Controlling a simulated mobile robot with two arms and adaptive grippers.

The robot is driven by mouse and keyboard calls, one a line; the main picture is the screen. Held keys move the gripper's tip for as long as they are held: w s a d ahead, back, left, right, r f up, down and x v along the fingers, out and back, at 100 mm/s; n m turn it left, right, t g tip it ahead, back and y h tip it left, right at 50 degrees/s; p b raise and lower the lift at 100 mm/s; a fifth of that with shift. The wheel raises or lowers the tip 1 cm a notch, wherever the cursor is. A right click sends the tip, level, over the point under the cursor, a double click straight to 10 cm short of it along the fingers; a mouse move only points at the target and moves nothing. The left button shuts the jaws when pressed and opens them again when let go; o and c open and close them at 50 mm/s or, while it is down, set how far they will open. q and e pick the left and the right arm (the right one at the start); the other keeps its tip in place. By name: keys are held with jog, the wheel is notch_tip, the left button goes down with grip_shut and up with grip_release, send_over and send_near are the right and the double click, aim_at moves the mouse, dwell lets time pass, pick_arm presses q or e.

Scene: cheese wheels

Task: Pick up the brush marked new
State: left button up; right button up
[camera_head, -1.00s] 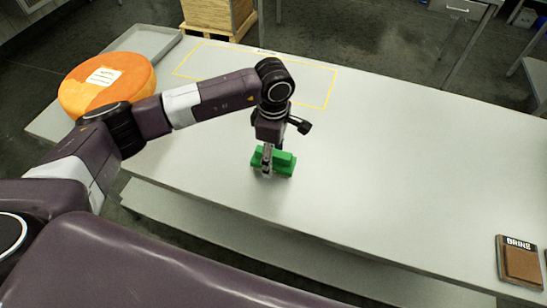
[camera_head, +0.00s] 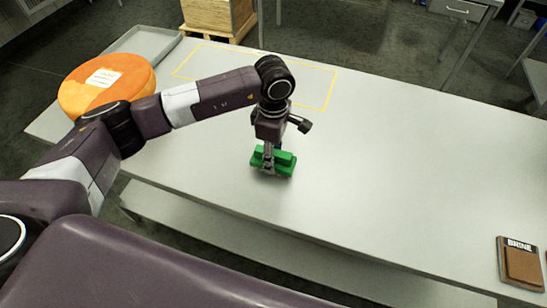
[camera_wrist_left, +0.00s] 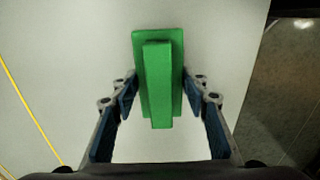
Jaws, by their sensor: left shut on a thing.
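A green brush (camera_head: 284,163) is at the front edge side of the white table, below my left gripper (camera_head: 268,160). In the left wrist view the green brush (camera_wrist_left: 158,85) lies between the two fingers of my left gripper (camera_wrist_left: 158,92), which is shut on its raised grip. No marking can be read on the brush. Whether it touches the table cannot be told for sure. My right gripper is not in view.
An orange cheese wheel (camera_head: 85,98) with a paper label sits at the table's left end, near a grey tray (camera_head: 150,42). A yellow outlined rectangle (camera_head: 325,92) marks the back. A brown pad labelled BRINE (camera_head: 522,265) lies at the right. The table's middle right is clear.

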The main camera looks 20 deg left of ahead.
pick_arm(q)
notch_tip(320, 180, up, 19)
jog(key=b, duration=0.4)
jog(key=shift+r+b, duration=0.2)
jog(key=shift+b, duration=0.15)
jog(key=o, duration=0.7)
jog(key=shift+c, duration=0.2)
jog(key=c, duration=0.4)
